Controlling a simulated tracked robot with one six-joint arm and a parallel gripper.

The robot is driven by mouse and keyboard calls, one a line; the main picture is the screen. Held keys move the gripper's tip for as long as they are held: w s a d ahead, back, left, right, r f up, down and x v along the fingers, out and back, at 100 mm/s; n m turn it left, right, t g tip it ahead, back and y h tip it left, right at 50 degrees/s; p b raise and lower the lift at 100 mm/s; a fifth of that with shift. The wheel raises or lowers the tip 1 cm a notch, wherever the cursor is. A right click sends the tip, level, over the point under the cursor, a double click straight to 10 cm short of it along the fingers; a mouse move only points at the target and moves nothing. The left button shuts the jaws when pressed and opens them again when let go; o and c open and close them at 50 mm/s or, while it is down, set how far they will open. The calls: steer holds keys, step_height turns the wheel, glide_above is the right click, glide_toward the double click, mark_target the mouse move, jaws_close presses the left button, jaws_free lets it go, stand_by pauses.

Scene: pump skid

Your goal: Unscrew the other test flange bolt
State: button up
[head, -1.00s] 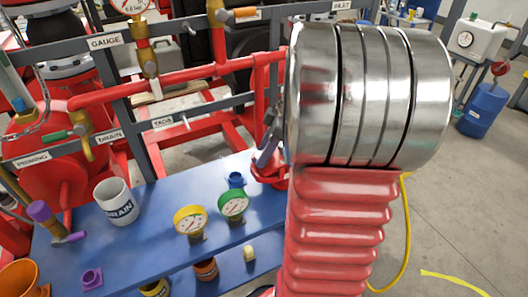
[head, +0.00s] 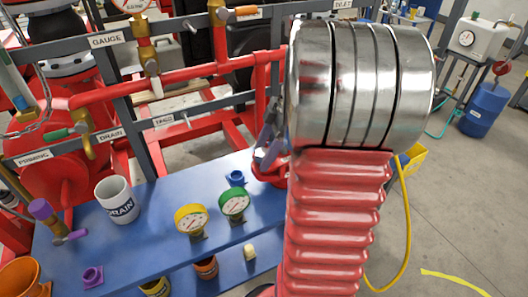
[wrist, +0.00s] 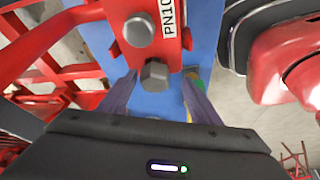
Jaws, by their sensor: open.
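In the wrist view, a red flange (wrist: 178,52) labelled "PN10" carries two grey bolts. The nearer one is a hex-headed bolt (wrist: 155,74) at the flange's edge. The other bolt (wrist: 139,31) sits farther up, with a rounder-looking head. My gripper (wrist: 158,98) is open, one purple-grey finger on each side below the nearer bolt. The bolt head lies about midway across the gap, and nothing is held. I cannot tell how deep the fingers are. In the head view, my gripper (head: 268,145) is small and partly hidden by my arm; the bolts cannot be made out there.
Red pipework and grey labelled rails stand behind. Open floor (head: 455,190) lies at the right.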

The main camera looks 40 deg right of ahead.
steer(key=shift+r, duration=0.1)
steer(key=v, duration=1.3)
steer(key=shift+r, duration=0.3)
steer(key=shift+c, duration=0.2)
